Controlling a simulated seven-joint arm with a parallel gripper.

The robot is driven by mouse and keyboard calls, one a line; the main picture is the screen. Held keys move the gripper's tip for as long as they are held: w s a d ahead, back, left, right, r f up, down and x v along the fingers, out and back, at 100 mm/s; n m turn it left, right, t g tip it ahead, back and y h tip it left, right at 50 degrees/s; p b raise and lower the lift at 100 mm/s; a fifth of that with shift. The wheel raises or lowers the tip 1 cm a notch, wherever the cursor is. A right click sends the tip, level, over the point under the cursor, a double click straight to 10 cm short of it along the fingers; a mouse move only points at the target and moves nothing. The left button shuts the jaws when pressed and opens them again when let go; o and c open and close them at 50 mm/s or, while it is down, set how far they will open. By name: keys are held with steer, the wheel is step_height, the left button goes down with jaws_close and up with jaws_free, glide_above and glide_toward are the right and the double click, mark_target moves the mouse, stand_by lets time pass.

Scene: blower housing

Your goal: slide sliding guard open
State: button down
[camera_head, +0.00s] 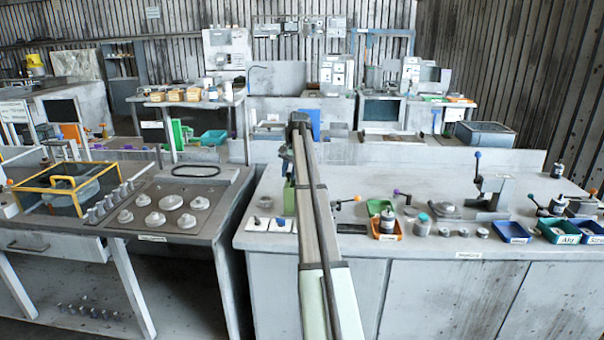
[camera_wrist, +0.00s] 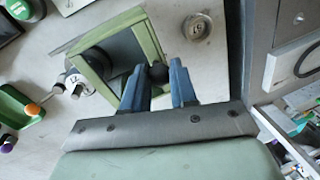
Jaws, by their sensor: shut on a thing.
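The sliding guard is a green-framed box part (camera_wrist: 150,32) in the upper middle of the wrist view, with a dark opening inside the frame. A green upright piece (camera_head: 289,198) beside my arm in the head view looks like part of it. A round black knob (camera_wrist: 157,73) sits at its near right edge. My gripper (camera_wrist: 157,82) has its two blue fingers on either side of this knob and is shut on it. In the head view my arm hides the gripper and most of the guard. How far the guard stands open is not clear.
Left of the guard in the wrist view are a pale cylinder (camera_wrist: 76,84) and a green tray (camera_wrist: 16,104). A round disc (camera_wrist: 196,26) lies to the right. In the head view, an orange bin (camera_head: 387,236) and several small parts stand right of my arm.

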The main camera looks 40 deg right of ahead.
steer(key=shift+w+a, duration=0.1)
steer(key=shift+w, duration=0.05)
steer(key=c, duration=0.9)
jaws_free()
steer(key=r, duration=0.4)
steer(key=s+d+r, duration=0.1)
steer(key=r, duration=0.4)
steer(key=s+r, duration=0.1)
steer(key=r, duration=0.3)
steer(key=shift+s+d+r, duration=0.15)
steer(key=shift+d+r, duration=0.1)
steer(key=shift+r, duration=0.05)
